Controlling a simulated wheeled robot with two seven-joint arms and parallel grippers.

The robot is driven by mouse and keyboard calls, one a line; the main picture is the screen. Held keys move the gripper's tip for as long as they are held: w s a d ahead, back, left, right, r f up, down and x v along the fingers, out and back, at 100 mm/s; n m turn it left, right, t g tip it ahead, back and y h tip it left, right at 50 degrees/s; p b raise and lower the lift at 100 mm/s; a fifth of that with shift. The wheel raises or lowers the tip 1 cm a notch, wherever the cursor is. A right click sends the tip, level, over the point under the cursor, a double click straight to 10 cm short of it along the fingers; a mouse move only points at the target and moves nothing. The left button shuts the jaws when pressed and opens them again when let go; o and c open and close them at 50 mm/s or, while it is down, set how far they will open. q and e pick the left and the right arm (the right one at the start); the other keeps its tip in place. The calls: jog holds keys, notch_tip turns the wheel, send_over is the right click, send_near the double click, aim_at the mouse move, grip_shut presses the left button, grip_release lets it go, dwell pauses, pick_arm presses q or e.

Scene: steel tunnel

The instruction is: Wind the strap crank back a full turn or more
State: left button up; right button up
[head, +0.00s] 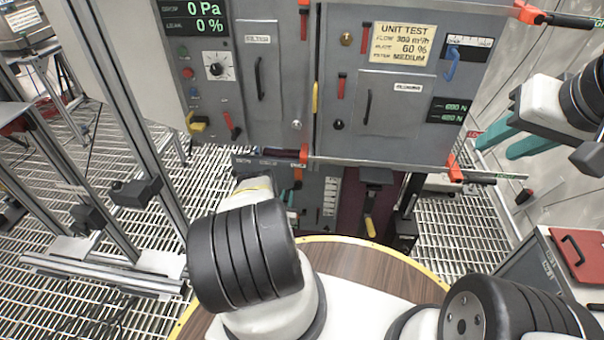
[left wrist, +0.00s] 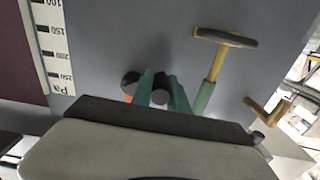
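The left wrist view shows my left gripper (left wrist: 160,85) with its two teal fingers on either side of a dark round knob (left wrist: 160,97). The knob fills the gap between them and appears to be the strap crank's grip. A dark disc and a bit of orange (left wrist: 128,98) show just left of the fingers; the rest of the crank is hidden. In the head view my left forearm covers most of this spot, in front of the lower panel (head: 330,195). My right gripper (head: 512,140) has two teal fingers apart and empty, at the right of the cabinet.
The grey cabinet (head: 390,140) overhangs the lower panel. A red-topped case (head: 580,255) stands at right. Grated floor (head: 440,250) is open.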

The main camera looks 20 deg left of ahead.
pick_arm(q)
jog(key=shift+o, duration=0.6)
jog(key=v, duration=0.8)
jog(key=shift+o, duration=1.3)
jog(key=shift+a, duration=0.1)
jog(key=w+m, duration=0.2)
jog(key=m, duration=0.1)
jog(key=w+a+m, duration=0.1)
jog(key=w+m, duration=0.4)
jog(key=m, duration=0.1)
jog(key=shift+w+a, duration=0.3)
jog(key=shift+a, duration=0.05)
grip_shut()
